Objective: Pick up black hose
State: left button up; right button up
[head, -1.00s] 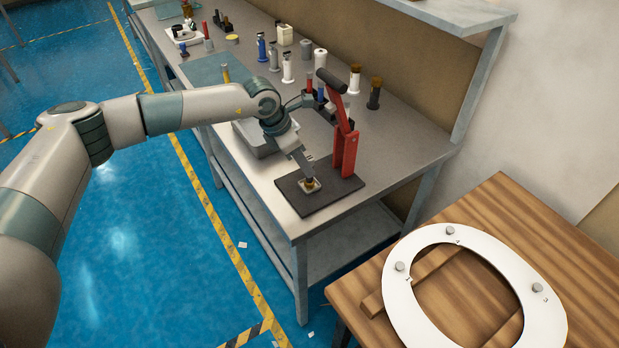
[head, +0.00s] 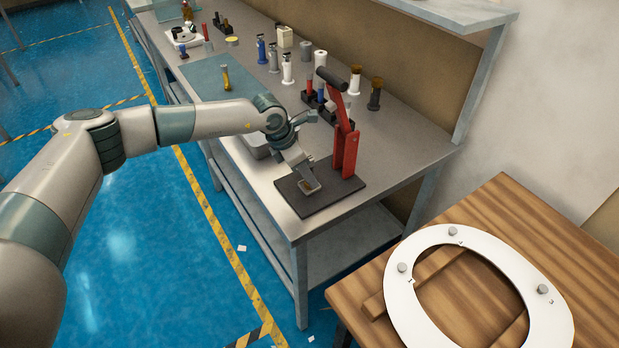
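My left gripper (head: 308,184) is low over the dark square plate (head: 322,201) of a red lever tool (head: 346,145), just left of its red upright. A small brownish piece shows at the fingertips; I cannot tell whether the fingers hold it, or whether they are open or shut. I cannot pick out a black hose for certain. A dark cylinder with a brown top (head: 375,92) stands at the bench's back edge. The lever tool has a black handle (head: 331,78). My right gripper is not in view.
The grey workbench (head: 415,140) carries several bottles, a white bottle (head: 288,68), small holders, and a grey tray (head: 258,144) partly behind my arm. A white toilet seat (head: 400,300) lies on a wooden table (head: 520,212) at right. The bench's front right corner is clear.

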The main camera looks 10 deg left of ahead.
pick_arm(q)
grip_shut()
jog(key=shift+r, duration=0.15)
jog(key=shift+r, duration=0.25)
jog(key=r, duration=0.1)
jog(key=r+p, duration=0.1)
jog(key=r, duration=0.1)
jog(key=d+r+p, duration=0.1)
jog(key=shift+s+r, duration=0.15)
jog(key=shift+s, duration=0.2)
jog(key=s+d+r+p, duration=0.1)
jog(key=s+d+r, duration=0.5)
jog(key=d, duration=0.2)
jog(key=shift+s, duration=0.35)
